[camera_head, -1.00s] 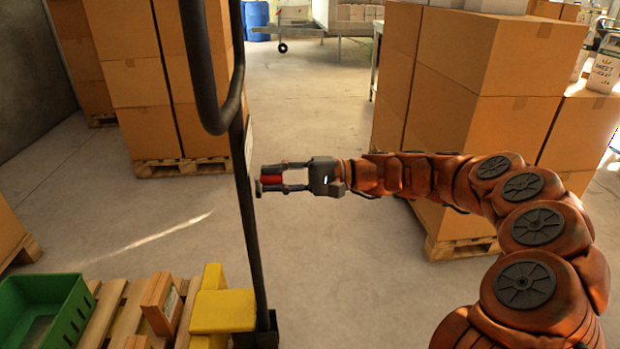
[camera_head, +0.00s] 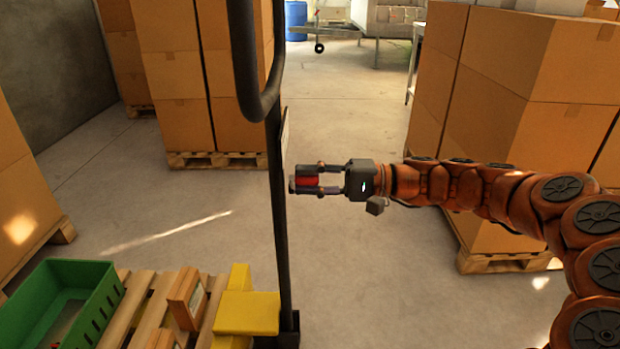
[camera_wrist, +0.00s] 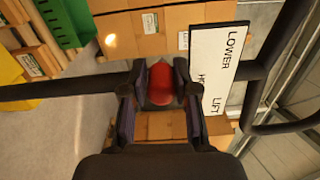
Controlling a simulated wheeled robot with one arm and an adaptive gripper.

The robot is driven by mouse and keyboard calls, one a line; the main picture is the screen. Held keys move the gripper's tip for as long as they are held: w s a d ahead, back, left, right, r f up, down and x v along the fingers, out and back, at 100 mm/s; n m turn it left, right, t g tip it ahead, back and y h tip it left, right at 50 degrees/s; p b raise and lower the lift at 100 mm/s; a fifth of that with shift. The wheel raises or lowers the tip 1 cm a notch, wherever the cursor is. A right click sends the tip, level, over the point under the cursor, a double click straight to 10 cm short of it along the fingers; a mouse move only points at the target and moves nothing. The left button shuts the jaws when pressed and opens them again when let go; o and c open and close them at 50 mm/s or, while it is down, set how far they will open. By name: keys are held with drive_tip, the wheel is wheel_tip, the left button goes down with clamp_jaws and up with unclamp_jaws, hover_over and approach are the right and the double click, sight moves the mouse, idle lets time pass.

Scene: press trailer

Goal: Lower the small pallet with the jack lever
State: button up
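The jack's black handle (camera_head: 276,170) stands upright left of the middle in the head view. A loop is at its top. Its white sign reading LOWER and LIFT (camera_wrist: 218,65) is clear in the wrist view; part of the middle wording is covered. My gripper (camera_head: 306,180) is at the handle, just right of the pole. Its partly closed fingers are on either side of the red lever (camera_wrist: 156,82) and appear shut on it. The lever's far end is hidden. The small wooden pallet (camera_head: 139,306) is at the lower left, at the foot of the jack.
Tall carton stacks stand behind (camera_head: 170,85) and at right (camera_head: 530,80). The floor between is clear.

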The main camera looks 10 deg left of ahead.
drive_tip(key=o, duration=0.4)
drive_tip(key=shift+c, duration=0.2)
drive_tip(key=shift+w+d, duration=0.1)
drive_tip(key=w+d, duration=0.1)
drive_tip(key=d, duration=1)
drive_tip(key=shift+w+d, duration=0.3)
drive_tip(key=shift+d, duration=0.1)
